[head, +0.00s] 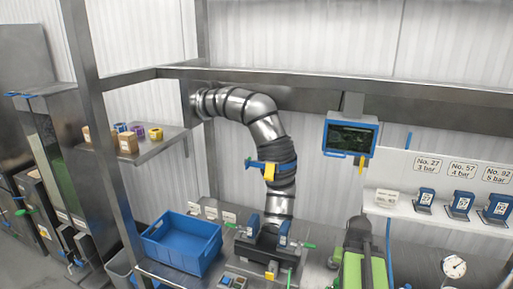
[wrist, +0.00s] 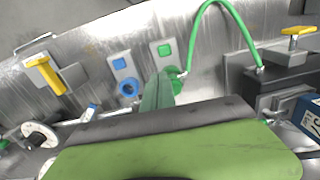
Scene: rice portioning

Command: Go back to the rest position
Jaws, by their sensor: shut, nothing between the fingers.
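My gripper (wrist: 158,92) shows in the wrist view as narrow green fingers, shut together and empty, pointing away from the broad green plate of my own arm. The fingers appear in front of a steel panel with a blue ring-shaped fitting (wrist: 127,88) and a green fitting (wrist: 165,50). Whether they touch anything there, I cannot tell. In the head view my green and grey arm stands at the lower right of centre; its fingertips cannot be made out there.
A thick steel pipe (head: 265,125) with a blue and yellow clamp (head: 270,168) comes down at centre. A blue crate (head: 180,243) stands left of it. A screen (head: 350,137) hangs above my arm. A green hose (wrist: 196,30) arches near my gripper in the wrist view.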

